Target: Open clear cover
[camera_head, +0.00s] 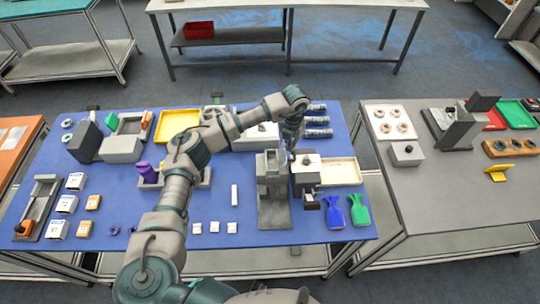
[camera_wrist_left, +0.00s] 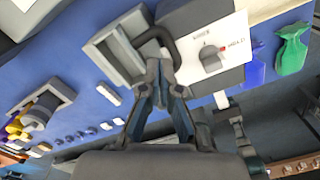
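I cannot make out a clear cover for certain. A grey open-topped box (camera_wrist_left: 112,55) sits left of the panel. My left gripper (camera_head: 291,143) points down just above the device. In the left wrist view its fingertips (camera_wrist_left: 159,68) are close together beside the handle; whether they hold it is unclear. My right gripper is not in view.
Blue (camera_head: 334,213) and green (camera_head: 358,211) bottle-shaped items lie in front. Small white blocks and dark cylinders (camera_head: 317,121) are nearby. A grey table (camera_head: 440,190) stands to the right.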

